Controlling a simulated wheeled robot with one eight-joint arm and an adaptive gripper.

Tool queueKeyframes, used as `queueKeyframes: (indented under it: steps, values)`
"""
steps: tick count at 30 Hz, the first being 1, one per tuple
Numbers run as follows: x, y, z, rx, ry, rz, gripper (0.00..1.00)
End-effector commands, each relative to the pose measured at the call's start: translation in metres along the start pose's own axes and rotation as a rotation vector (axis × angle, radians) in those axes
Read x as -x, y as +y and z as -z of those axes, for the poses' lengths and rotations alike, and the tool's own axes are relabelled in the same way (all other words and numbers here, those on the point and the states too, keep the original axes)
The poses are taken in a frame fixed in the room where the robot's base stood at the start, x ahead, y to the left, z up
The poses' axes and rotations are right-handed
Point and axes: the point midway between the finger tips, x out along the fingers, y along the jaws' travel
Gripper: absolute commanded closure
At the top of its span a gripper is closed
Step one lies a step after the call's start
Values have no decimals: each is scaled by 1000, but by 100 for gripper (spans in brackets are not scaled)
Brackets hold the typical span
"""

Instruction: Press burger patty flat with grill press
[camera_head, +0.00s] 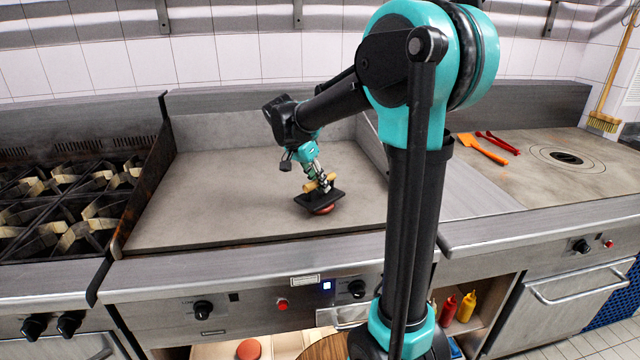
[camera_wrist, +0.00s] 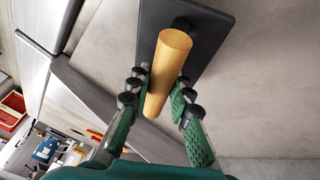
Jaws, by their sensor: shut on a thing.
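The grill press is a black rectangular plate (camera_head: 318,199) with a tan wooden handle (camera_head: 320,184). My gripper (camera_head: 316,179) is shut on the handle, above the flat grey griddle (camera_head: 230,200). In the wrist view the fingers (camera_wrist: 158,98) lie on both sides of the wooden handle (camera_wrist: 168,72), with the black plate (camera_wrist: 200,35) beyond it. The reddish-brown burger patty (camera_head: 322,210) shows as a thin rim under the plate's front edge. Most of it is hidden by the press, and it is out of sight in the wrist view.
A burner range (camera_head: 70,205) stands to the left, behind a dark side wall. An orange spatula (camera_head: 483,149) and red tongs (camera_head: 498,142) lie on the right-hand top. A red round thing (camera_head: 248,349) is on the shelf below. The griddle left of the press is clear.

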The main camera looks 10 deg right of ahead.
Motion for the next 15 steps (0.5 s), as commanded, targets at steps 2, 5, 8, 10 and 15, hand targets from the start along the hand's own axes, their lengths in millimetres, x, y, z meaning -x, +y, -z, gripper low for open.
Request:
queueKeyframes:
  steps: [2,5,8,10,15]
  values:
    - [0,0,0,0,1,0,100]
    - [-1,0,0,0,1,0,100]
    - [-2,0,0,0,1,0,100]
    - [-2,0,-1,0,1,0,100]
    - [-4,-1,-1,0,1,0,100]
